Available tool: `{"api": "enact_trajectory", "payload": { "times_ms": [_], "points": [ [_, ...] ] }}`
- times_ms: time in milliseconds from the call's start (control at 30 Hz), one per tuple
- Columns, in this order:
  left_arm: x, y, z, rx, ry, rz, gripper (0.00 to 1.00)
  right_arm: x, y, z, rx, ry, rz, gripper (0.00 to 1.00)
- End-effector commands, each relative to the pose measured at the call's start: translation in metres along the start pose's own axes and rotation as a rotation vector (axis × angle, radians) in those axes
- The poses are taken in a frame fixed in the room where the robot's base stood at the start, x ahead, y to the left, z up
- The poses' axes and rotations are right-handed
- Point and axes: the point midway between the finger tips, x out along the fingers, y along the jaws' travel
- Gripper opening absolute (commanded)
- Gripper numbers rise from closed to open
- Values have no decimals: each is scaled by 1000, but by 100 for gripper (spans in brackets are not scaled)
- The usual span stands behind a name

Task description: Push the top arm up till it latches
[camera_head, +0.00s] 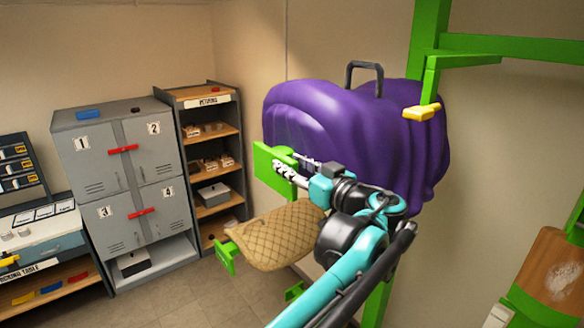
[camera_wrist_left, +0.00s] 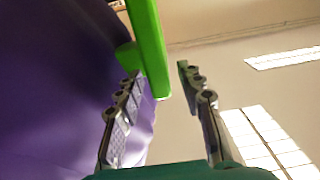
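A green rack post (camera_head: 427,45) stands behind a purple-covered bulky load (camera_head: 350,130) with a dark handle on top. A green end plate (camera_head: 268,170) shows at the load's lower left; I take it as the end of the top arm, whose length is hidden. My left gripper (camera_head: 290,167) is at this plate, below the purple cover. In the left wrist view its fingers are spread, with a green bar (camera_wrist_left: 146,40) beyond the tips, close to the left finger. I cannot tell whether they touch. My right gripper is not in view.
A quilted tan pad (camera_head: 275,235) lies below on a lower green arm (camera_head: 226,258). A yellow-topped piece (camera_head: 420,112) sits near the post. Grey lockers (camera_head: 115,170) and a wooden shelf (camera_head: 210,140) stand at left. A brown saddle-like item (camera_head: 553,270) is at right.

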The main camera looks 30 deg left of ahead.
Motion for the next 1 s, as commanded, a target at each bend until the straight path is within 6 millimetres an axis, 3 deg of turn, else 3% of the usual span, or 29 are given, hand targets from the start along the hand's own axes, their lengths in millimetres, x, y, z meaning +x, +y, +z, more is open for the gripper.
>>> {"api": "enact_trajectory", "payload": {
  "times_ms": [233,367,800,1000],
  "points": [
    [-1,0,2,0,-2,0,38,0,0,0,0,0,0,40],
    [-12,0,2,0,-3,1,38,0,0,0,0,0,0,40],
    [-100,1,1,0,-2,3,38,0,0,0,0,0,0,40],
    [-118,0,1,0,-2,1,38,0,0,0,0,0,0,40]
  ]
}}
